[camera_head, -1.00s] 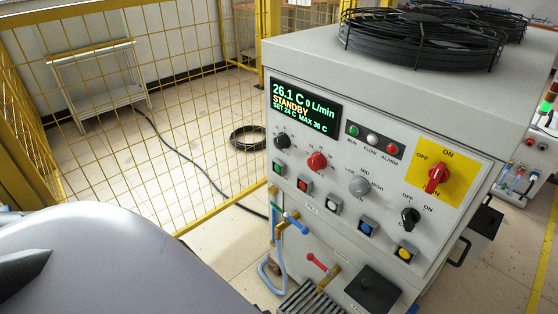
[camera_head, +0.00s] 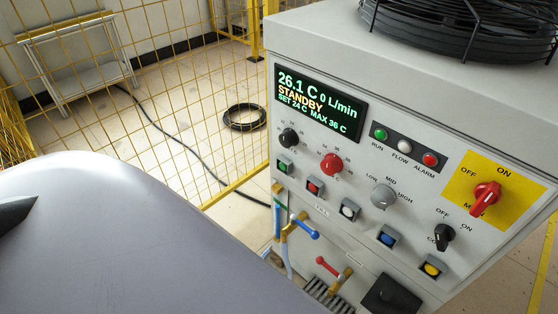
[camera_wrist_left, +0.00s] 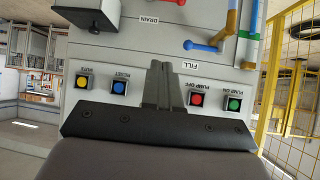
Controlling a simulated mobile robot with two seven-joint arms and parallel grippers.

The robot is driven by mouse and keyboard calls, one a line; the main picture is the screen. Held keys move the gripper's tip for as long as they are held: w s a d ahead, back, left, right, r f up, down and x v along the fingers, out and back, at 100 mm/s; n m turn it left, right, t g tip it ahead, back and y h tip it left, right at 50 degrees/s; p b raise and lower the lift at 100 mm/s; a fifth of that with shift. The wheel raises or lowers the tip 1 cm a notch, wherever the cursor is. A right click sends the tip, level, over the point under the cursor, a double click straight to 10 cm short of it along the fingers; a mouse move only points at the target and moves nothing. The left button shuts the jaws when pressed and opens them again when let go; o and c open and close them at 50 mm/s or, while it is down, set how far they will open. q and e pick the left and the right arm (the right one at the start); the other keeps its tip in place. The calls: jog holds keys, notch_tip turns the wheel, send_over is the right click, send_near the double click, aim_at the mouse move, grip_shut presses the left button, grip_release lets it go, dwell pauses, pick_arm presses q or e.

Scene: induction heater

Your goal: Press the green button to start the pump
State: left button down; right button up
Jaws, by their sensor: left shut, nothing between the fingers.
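The green button (camera_head: 285,166) is the leftmost in the row of square push buttons on the grey machine's front panel. It also shows in the left wrist view (camera_wrist_left: 233,104), where the picture is upside down and its label reads PUMP ON. The red PUMP OFF button (camera_wrist_left: 197,99) is beside it. My left gripper (camera_wrist_left: 161,68) is shut and empty in the wrist view. Its fingers appear over the middle of the row, left of the red and green buttons there, and hide part of the panel. The display (camera_head: 318,104) reads STANDBY and 0 L/min. My right gripper is not in view.
Blue (camera_head: 304,228) and red (camera_head: 329,266) valve handles stick out below the buttons. Knobs sit above the row, with a red switch (camera_head: 486,198) on yellow at right. A yellow mesh fence (camera_head: 170,110) stands left of the machine.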

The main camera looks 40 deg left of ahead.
pick_arm(q)
jog(key=shift+a, duration=0.1)
dwell(0.3)
jog(key=w+a+f+n+t+y+b, duration=0.1)
jog(key=w+a+f+n+t+b, duration=0.1)
jog(key=w+a+n+t+b, duration=0.35)
jog(key=w+a+r+n+t+y+b, duration=0.2)
jog(key=a+n+y+b, duration=0.4)
jog(key=n, duration=0.5)
jog(key=w+a+r+n+t+y+b, duration=0.2)
jog(key=w+a+n+t+y+b, duration=0.1)
jog(key=w+a+n+y+b, duration=0.2)
jog(key=a+n+y+b, duration=0.2)
jog(key=a+n+b, duration=0.2)
jog(key=n, duration=0.2)
jog(key=shift+w+a, duration=0.15)
jog(key=shift+a, duration=0.05)
jog(key=shift+r, duration=0.1)
jog(key=shift+w, duration=0.1)
